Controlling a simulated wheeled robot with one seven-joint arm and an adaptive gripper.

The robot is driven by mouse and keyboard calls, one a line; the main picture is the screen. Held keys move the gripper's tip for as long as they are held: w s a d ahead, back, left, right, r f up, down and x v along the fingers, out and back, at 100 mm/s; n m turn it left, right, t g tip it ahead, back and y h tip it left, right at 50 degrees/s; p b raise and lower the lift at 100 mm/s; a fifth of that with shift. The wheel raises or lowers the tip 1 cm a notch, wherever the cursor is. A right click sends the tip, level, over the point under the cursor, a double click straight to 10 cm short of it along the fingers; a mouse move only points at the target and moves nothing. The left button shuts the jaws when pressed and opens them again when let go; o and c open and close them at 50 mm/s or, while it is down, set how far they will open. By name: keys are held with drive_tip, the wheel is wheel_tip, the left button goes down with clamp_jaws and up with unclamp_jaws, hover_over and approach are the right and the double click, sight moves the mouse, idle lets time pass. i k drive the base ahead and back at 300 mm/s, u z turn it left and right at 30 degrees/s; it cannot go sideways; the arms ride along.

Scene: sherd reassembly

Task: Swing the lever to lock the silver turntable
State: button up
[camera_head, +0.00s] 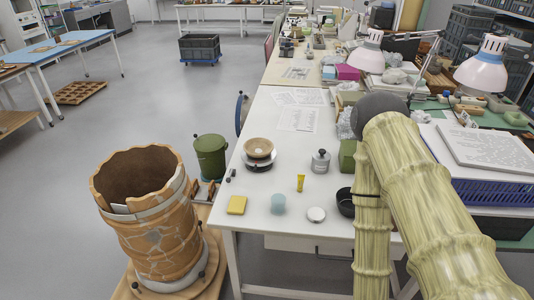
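A silver-looking turntable (249,164) sits on the white table's left part, with a tan bowl (258,148) on it. A small dark part (232,175) lies beside it near the table's left edge; I cannot tell whether it is the lever. A larger pale grey disc (160,286) stands under the big patched pot at lower left, with a dark knob (201,274) at its right rim; I cannot tell whether this is a lever either. My arm comes in at the right, bends at a dark round joint and runs down out of the frame. My gripper is out of view.
The white table (262,222) also carries a yellow sponge (237,205), a yellow tube (300,183), a translucent cup (278,204), a round white lid (316,214) and a grey bottle (320,162). A green bin (211,157) stands left of it.

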sight(228, 180)
drive_tip(key=u, duration=3.3)
drive_tip(key=k, duration=1.85)
drive_tip(key=z, duration=1.7)
